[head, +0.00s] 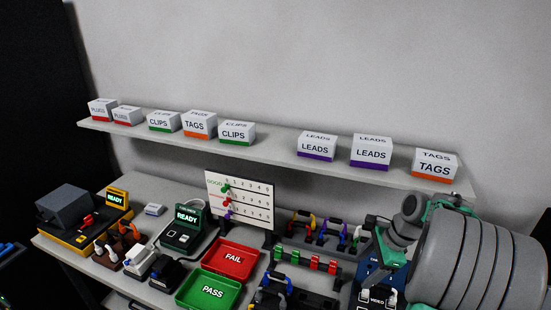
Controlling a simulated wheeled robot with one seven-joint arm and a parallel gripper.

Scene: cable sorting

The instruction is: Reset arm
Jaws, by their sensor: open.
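My arm fills the lower right of the head view, with a large ribbed grey link nearest the camera. My gripper (389,250), in grey and green, shows small beside that link, in front of the right end of the bench. Its fingers are partly hidden and hard to make out. It is open, and I see nothing held in it. It overlaps a dark blue box (371,262) in the picture; I cannot tell whether they touch.
A red FAIL tray (231,246) and a green PASS tray (196,304) lie on the bench (150,193). Testers with READY screens (186,216) stand to the left. Racks of coloured clips stand near my gripper. A wall shelf (275,150) holds several labelled boxes.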

